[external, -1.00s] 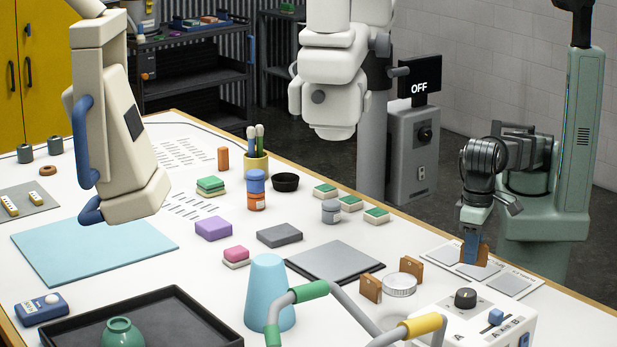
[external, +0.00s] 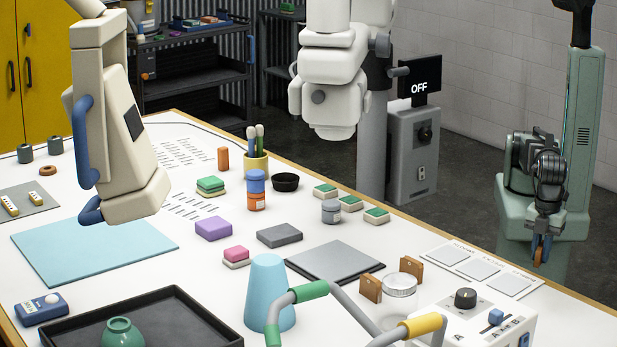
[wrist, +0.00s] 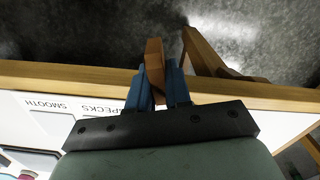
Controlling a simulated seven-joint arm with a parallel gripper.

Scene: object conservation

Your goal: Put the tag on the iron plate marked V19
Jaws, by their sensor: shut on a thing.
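My gripper (external: 541,248) is shut on an orange-brown tag (wrist: 154,62), held upright between its two blue fingers. In the external view the gripper hangs at the right, near the table's far right edge. In the wrist view the tag is over the wooden edge, with floor beyond. A card (external: 527,295) with three pale square panels lies near that edge, left of my gripper. A dark grey square plate (external: 335,262) lies mid-table. I cannot read V19 anywhere.
A white control box (external: 470,325) with a knob and a blue switch stands at the front right. A light blue cup (external: 267,290) and a bent tube frame (external: 345,300) stand in front. The wooden table edge (wrist: 70,78) runs under the held tag.

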